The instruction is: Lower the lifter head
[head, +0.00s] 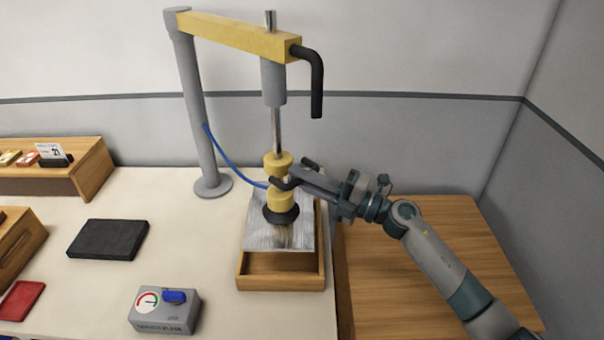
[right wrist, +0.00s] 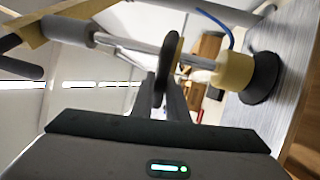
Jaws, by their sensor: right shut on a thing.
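The lifter head (head: 280,201) is a yellow, two-part block on a metal rod with a black suction cup (head: 281,215) beneath. My right gripper (head: 284,181) reaches in from the right and is shut on the narrow neck between the yellow parts. The cup is at the brushed metal plate (head: 262,236); I cannot tell whether it touches. The lower yellow part (right wrist: 234,71) and cup (right wrist: 262,78) also show in the right wrist view. The plate lies over an open wooden box (head: 280,283). My left gripper is not in view.
A grey post (head: 200,120) carries a yellow arm (head: 235,36) with a black bent handle (head: 318,85). A blue hose (head: 228,160) runs to the head. A grey gauge box (head: 165,312) with a blue knob stands in front. A dark slab (head: 108,240) lies left.

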